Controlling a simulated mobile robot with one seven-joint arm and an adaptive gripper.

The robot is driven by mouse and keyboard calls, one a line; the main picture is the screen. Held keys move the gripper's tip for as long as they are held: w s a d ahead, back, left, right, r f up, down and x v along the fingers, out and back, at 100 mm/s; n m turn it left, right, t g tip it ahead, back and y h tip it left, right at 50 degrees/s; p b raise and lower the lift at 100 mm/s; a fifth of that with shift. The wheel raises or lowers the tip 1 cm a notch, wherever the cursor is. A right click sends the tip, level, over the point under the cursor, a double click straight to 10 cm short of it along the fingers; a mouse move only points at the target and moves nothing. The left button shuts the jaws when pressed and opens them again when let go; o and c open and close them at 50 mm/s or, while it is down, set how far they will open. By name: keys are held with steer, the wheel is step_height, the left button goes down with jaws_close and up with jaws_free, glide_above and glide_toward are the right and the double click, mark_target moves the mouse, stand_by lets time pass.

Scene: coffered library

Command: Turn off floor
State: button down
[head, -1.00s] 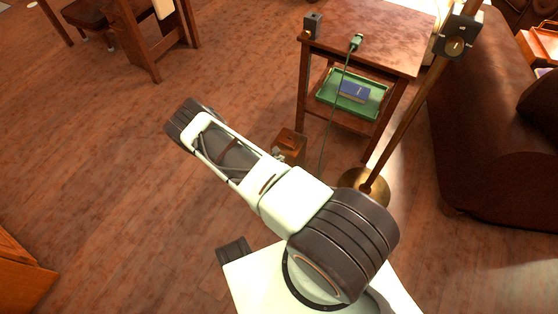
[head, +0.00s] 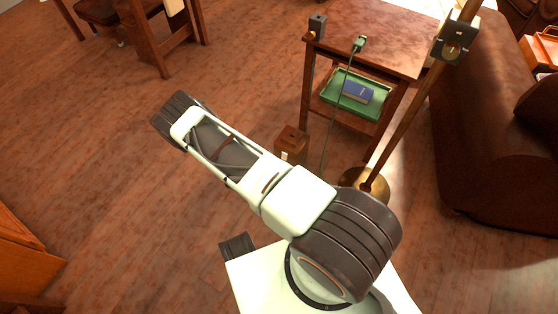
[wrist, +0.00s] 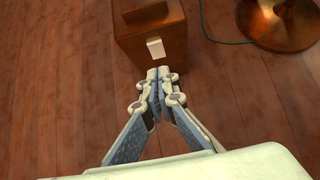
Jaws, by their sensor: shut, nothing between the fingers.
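A brown wooden box (head: 291,143) stands on the floor by the table's front leg, partly behind my arm in the head view. In the wrist view the box (wrist: 160,22) is at the top, with a small white switch plate (wrist: 155,47) on its near face. My gripper (wrist: 160,72) is shut and empty, with its tips just below the switch plate in the picture. I cannot tell whether they touch the box. The gripper is hidden in the head view. I cannot tell which way the switch is set.
A brass floor lamp stands right of the box; its round base (head: 374,185) also shows in the wrist view (wrist: 275,22). A green cord (head: 333,125) hangs from the side table (head: 385,42). A green tray (head: 327,89) sits on its shelf. A brown sofa (head: 490,150) is at right. Open floor lies left.

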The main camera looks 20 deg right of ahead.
steer(key=p+v, duration=0.1)
steer(key=v, duration=0.5)
steer(key=shift+w+d+r+p, duration=0.15)
steer(key=shift+d+r+p, duration=0.1)
steer(key=shift+r+p, duration=0.05)
